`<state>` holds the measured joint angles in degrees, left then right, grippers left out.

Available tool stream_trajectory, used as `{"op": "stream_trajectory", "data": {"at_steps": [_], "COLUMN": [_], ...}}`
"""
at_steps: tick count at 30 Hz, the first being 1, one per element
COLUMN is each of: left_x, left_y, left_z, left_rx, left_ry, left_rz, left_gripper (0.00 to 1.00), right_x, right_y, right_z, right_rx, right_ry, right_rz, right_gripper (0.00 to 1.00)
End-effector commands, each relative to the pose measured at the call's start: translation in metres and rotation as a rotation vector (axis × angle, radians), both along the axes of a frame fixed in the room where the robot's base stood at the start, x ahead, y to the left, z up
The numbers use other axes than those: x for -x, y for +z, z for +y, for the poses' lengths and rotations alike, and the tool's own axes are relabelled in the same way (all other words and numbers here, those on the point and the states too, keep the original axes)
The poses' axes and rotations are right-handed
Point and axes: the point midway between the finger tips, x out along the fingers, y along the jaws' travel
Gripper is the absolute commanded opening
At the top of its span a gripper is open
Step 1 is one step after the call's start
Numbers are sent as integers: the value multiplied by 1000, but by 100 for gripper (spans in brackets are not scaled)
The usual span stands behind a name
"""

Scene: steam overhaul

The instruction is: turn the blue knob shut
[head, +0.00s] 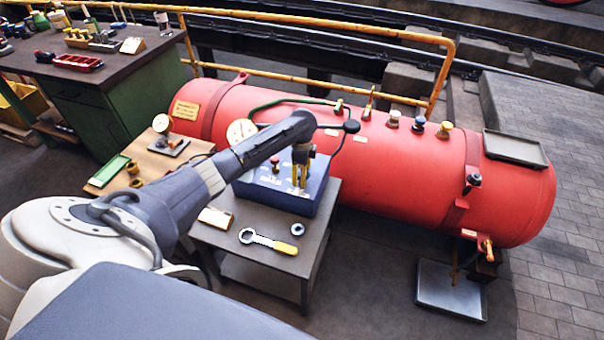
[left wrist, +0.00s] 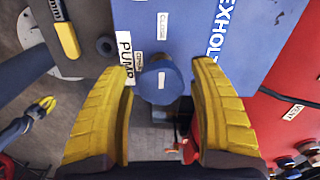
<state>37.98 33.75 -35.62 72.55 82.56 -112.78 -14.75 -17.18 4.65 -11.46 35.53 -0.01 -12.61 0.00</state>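In the left wrist view the blue knob (left wrist: 159,82) is round and sits at the edge of a blue box (left wrist: 190,40), beside labels reading PUMP, OPEN and CLOSE. My left gripper (left wrist: 163,75) is open, with one yellow finger on each side of the knob. I cannot tell whether either finger touches it. In the head view my left gripper (head: 300,178) points down at the blue box (head: 262,196) and hides the knob. What looks like my right gripper (left wrist: 44,104) shows small at the left of the wrist view, away from the knob; its opening is unclear.
The blue box stands on a small table (head: 265,262) with a yellow-handled wrench (head: 270,241) and a nut (head: 298,229). A red tank (head: 390,165) with several fittings lies right behind it. A drip tray (head: 450,290) is on the floor at right.

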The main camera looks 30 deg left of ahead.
Motion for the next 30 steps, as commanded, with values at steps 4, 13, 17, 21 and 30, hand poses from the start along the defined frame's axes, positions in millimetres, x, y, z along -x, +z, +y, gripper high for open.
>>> {"op": "stream_trajectory", "data": {"at_steps": [4,13,17,21,30], "left_x": [-1,-2,-2,-2,-1], "left_y": [1,12,31,56,102], "left_z": [0,0,0,1,1], "left_rx": [1,0,0,-1,-1], "left_ry": [0,0,-1,-1,0], "left_rz": [-1,-4,-5,-5,-4], "left_gripper": [67,67,67,67,67], "right_x": [0,0,0,0,0], "right_y": [0,0,0,0,0], "right_z": [0,0,1,1,1], "right_rx": [0,0,-1,-1,-1], "right_ry": [0,0,-1,-1,-1], "right_rz": [0,0,0,0,0], "right_gripper": [0,0,0,0,0]}}
